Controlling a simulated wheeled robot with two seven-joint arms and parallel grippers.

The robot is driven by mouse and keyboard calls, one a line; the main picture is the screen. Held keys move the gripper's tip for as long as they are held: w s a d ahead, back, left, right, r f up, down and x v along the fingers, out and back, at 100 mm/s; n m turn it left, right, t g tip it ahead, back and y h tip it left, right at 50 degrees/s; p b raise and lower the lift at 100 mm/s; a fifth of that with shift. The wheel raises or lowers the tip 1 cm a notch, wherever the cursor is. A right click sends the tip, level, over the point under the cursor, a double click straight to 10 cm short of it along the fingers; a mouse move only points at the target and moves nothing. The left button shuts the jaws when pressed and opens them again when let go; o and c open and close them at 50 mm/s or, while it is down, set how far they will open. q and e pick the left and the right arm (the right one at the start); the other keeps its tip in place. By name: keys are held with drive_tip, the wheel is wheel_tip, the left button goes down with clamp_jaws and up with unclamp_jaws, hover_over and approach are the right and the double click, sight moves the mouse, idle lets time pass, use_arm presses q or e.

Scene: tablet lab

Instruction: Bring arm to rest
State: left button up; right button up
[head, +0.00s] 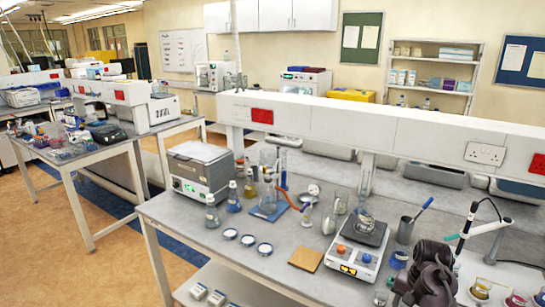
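A dark jointed part (432,275), which looks like my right arm's end, shows at the bottom right, in front of the lab bench (225,265). It is beside the hotplate stirrer (356,252) with orange and blue knobs. Its fingers cannot be made out, so I cannot tell whether the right gripper is open or shut, or holds anything. My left gripper and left arm are not in view.
The bench holds a grey instrument (200,170), flasks, a blue-based stand (268,210), several small dishes (248,240), a tan square pad (306,259) and a probe stand (487,228). Coloured-liquid beakers (481,287) stand right of the dark part. The front left bench top is clear.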

drive_tip(key=s+a+f+n+h+b, duration=0.1)
drive_tip(key=s+a+f+n+b, duration=0.3)
drive_tip(key=f, duration=1)
drive_tip(key=s+d+f+b, duration=0.1)
drive_tip(key=s+f+b, duration=0.1)
drive_tip(key=s+f, duration=0.8)
drive_tip(key=s+a+f+n+h+b, duration=0.1)
drive_tip(key=s+a+f+n+b, duration=0.1)
drive_tip(key=f, duration=1.5)
use_arm(q)
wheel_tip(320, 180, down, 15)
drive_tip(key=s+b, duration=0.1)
drive_tip(key=b, duration=0.5)
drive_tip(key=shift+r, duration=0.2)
use_arm(e)
drive_tip(key=s+a+f+n, duration=0.1)
drive_tip(key=s+a+f, duration=0.1)
drive_tip(key=s+f, duration=0.4)
drive_tip(key=s+a+f+n+y, duration=0.1)
drive_tip(key=s+f, duration=0.6)
drive_tip(key=s, duration=0.8)
drive_tip(key=s+a+f+n, duration=0.2)
drive_tip(key=s+a+f, duration=0.1)
drive_tip(key=s+f, duration=0.4)
drive_tip(key=s, duration=0.3)
drive_tip(key=shift+s+a+n+t+y, duration=0.15)
drive_tip(key=shift+a+n+t+y, duration=0.15)
drive_tip(key=shift+a+n, duration=0.1)
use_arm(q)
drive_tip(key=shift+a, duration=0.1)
